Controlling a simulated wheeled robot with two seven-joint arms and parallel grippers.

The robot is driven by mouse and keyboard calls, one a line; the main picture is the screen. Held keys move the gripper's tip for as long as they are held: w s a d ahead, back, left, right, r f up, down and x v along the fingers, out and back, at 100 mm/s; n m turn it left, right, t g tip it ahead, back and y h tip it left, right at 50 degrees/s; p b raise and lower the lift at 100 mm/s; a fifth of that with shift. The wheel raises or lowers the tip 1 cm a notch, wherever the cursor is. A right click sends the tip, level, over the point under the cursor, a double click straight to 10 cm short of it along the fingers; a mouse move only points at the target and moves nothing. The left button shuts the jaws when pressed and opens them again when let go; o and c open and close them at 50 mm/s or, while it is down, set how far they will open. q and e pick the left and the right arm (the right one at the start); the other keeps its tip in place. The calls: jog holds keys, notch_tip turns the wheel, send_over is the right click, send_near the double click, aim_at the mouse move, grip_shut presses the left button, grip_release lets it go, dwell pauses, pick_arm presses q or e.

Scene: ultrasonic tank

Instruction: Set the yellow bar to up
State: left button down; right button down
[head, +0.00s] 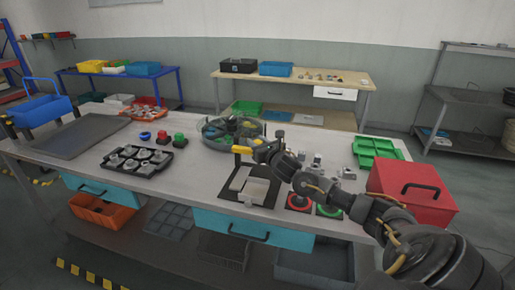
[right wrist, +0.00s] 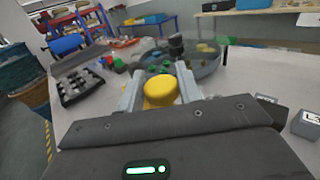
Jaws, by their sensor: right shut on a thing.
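The yellow bar (head: 242,150) shows in the head view above a small device with a pale block on a black base (head: 262,192). It looks roughly level there, pointing left out of my gripper. My right gripper (head: 258,152) is at the bar, shut on it. In the right wrist view the bar's rounded yellow end (right wrist: 160,92) sits between the two grey fingers. The fingers and wrist hide part of the bar and its joint to the device. My left gripper is in neither view.
A round clear-walled tank (head: 222,130) stands just behind the device. A red toolbox (head: 412,190) and green tray (head: 375,150) are at the right. A black tray of parts (head: 137,160) lies left. Red and green rings (head: 300,202) lie in front.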

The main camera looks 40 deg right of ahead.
notch_tip(320, 180, up, 2)
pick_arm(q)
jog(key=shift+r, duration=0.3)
pick_arm(e)
jog(key=shift+d, duration=0.1)
jog(key=c, duration=1.3)
grip_release()
jog(key=o, duration=0.3)
jog(key=shift+f, duration=0.1)
jog(key=shift+s+f, duration=0.1)
